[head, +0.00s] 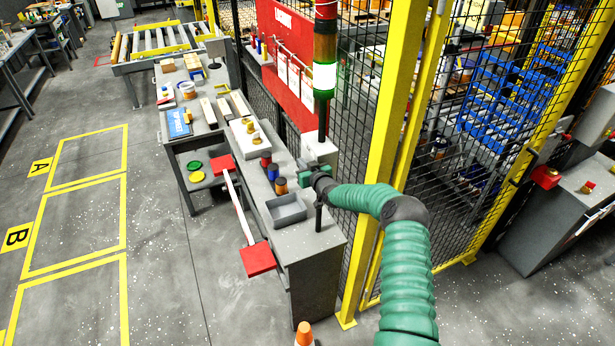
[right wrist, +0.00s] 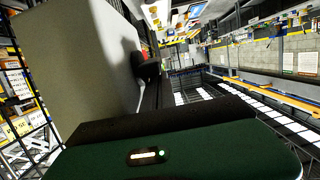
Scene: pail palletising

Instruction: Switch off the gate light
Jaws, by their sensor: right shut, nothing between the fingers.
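The gate light (head: 325,77) is a stack light on a post by the yellow gate frame; its lower section glows bright green-white. A grey box (head: 320,148) stands below it on the bench's far side. My right gripper (head: 306,166), on the green-sleeved arm, is shut and empty, close in front of this box. I cannot tell whether it touches. In the right wrist view a plain grey panel (right wrist: 85,60) fills the left, with a small dark part (right wrist: 147,68) beside its edge casting a shadow. My left gripper is out of view.
The grey bench (head: 305,236) holds a grey tray (head: 286,210), several small cans and a white block with brass parts. An orange cone (head: 304,334) is on the floor. Floor at left is clear.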

